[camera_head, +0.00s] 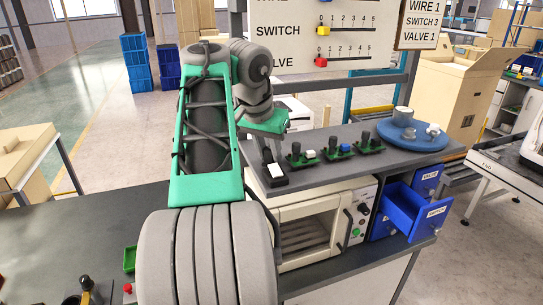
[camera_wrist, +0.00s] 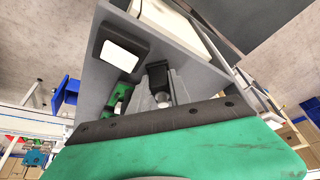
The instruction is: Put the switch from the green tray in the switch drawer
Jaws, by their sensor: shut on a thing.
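My gripper (camera_head: 266,151) hangs over the left part of the grey raised shelf. Its jaws are shut on a small dark thing with a pale stem (camera_wrist: 160,80), seen end-on beyond my green palm in the wrist view. I cannot tell for certain that it is a switch. The green tray (camera_head: 129,258) lies at the lower left; its visible part looks empty, and my arm hides what is beside it. The open blue drawer (camera_head: 409,208), with a label that seems to read SWITCH, juts out at the right below the shelf; it also shows in the wrist view (camera_wrist: 66,91).
A black box with a white top (camera_head: 275,178) stands on the shelf by my gripper. Several green-based parts with black knobs (camera_head: 335,151) stand to its right, then a blue round plate (camera_head: 411,137) bearing grey parts. An oven-like machine (camera_head: 315,230) sits below the shelf.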

